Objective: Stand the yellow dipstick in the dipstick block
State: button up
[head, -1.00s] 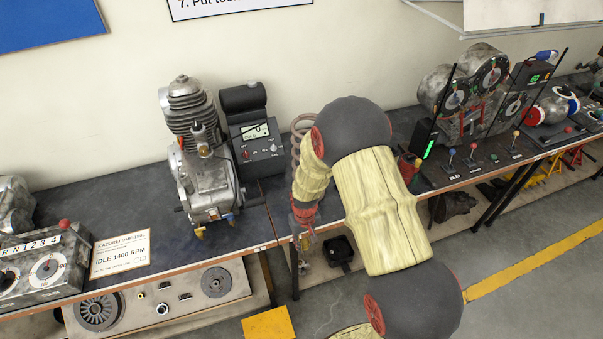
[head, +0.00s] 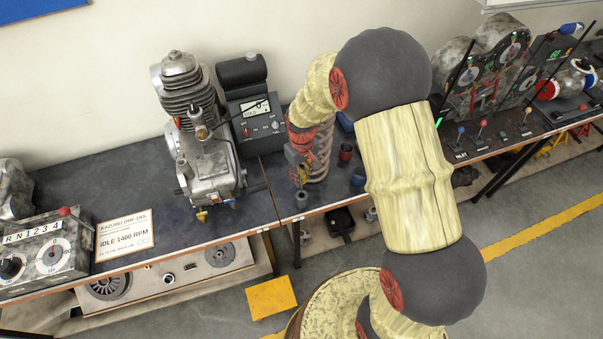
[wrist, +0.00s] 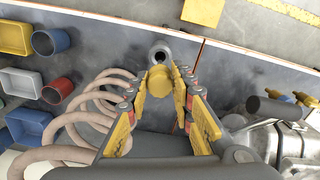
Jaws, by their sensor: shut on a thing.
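My gripper (wrist: 160,98) is over the bench, its jaws closed around a yellow round-topped piece (wrist: 159,81), which I take to be the dipstick's head. The dipstick's thin rod is not visible in the wrist view. A small grey metal cylinder with a dark round opening (wrist: 160,52) is just beyond the yellow piece, near the bench's front edge; it looks like the dipstick block. In the head view my gripper (head: 300,176) points down right above this small grey cylinder (head: 301,199). I cannot tell whether the dipstick is in the opening or above it.
A coiled hose or spring (wrist: 88,115) stands close beside my gripper. Red and blue cups (wrist: 57,90) and trays (wrist: 22,83) are to the left in the wrist view. The engine (head: 205,150) stands left of my arm in the head view. Dark bench top (head: 100,180) is clear further left.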

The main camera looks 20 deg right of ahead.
jog(key=shift+f+b, duration=0.45)
jog(key=shift+f, duration=0.5)
jog(key=shift+f+b, duration=0.95)
jog(key=shift+f, duration=0.8)
dwell(0.7)
jog(key=shift+f, duration=0.35)
jog(key=shift+f+b, duration=0.65)
jog(key=shift+f, duration=0.1)
jog(key=shift+f, duration=0.35)
jog(key=shift+f+b, duration=0.5)
jog(key=shift+f, duration=0.05)
jog(key=o, duration=1.2)
jog(key=shift+c, duration=0.2)
